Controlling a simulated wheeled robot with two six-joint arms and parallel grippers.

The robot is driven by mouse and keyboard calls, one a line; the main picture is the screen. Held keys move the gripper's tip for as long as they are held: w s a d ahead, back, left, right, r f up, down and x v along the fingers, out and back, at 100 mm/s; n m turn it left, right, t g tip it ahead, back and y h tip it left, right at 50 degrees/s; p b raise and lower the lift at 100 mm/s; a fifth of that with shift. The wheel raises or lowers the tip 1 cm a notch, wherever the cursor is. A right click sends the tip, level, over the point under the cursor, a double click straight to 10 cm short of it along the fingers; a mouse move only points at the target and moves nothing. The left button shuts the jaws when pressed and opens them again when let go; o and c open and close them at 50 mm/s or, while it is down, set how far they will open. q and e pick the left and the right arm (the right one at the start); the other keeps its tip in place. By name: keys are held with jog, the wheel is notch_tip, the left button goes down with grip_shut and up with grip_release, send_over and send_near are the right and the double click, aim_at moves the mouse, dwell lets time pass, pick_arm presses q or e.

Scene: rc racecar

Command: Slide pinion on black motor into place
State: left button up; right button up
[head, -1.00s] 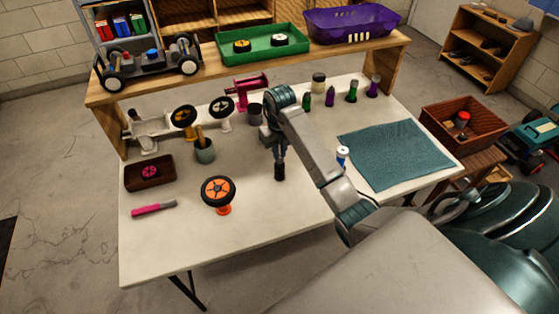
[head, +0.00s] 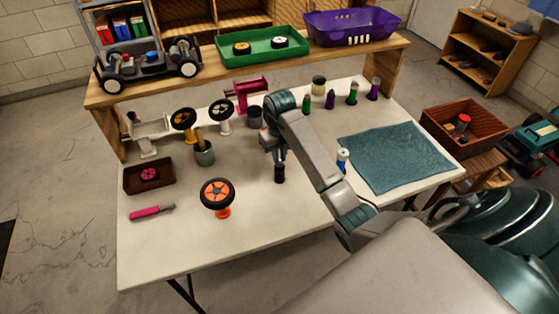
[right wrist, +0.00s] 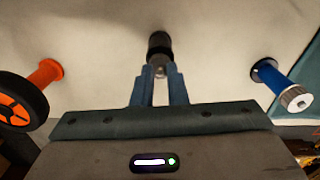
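The black motor (head: 279,173) stands upright on the table's middle in the head view. In the right wrist view the black motor (right wrist: 159,44) lies just beyond my fingertips. My right gripper (head: 278,155) is right above it, fingers pointing down. In the right wrist view, the two blue-grey fingers of my right gripper (right wrist: 159,74) stand close together around a small grey piece (right wrist: 158,70), which looks like the pinion. The fingers hide part of it, and I cannot tell how far it sits on the motor. My left gripper is not in view.
An orange motor (right wrist: 46,72) with a wheel stands left, and a blue motor (right wrist: 270,74) with a silver end right. A teal mat (head: 397,157) covers the right side.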

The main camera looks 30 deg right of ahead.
jog(key=shift+f+b, duration=0.3)
jog(key=shift+f, duration=0.1)
jog(key=shift+r, duration=0.1)
notch_tip(320, 180, up, 4)
jog(key=p, duration=0.3)
jog(key=shift+r+p, duration=0.2)
jog(key=shift+p, duration=0.15)
jog(key=shift+r+p, duration=0.8)
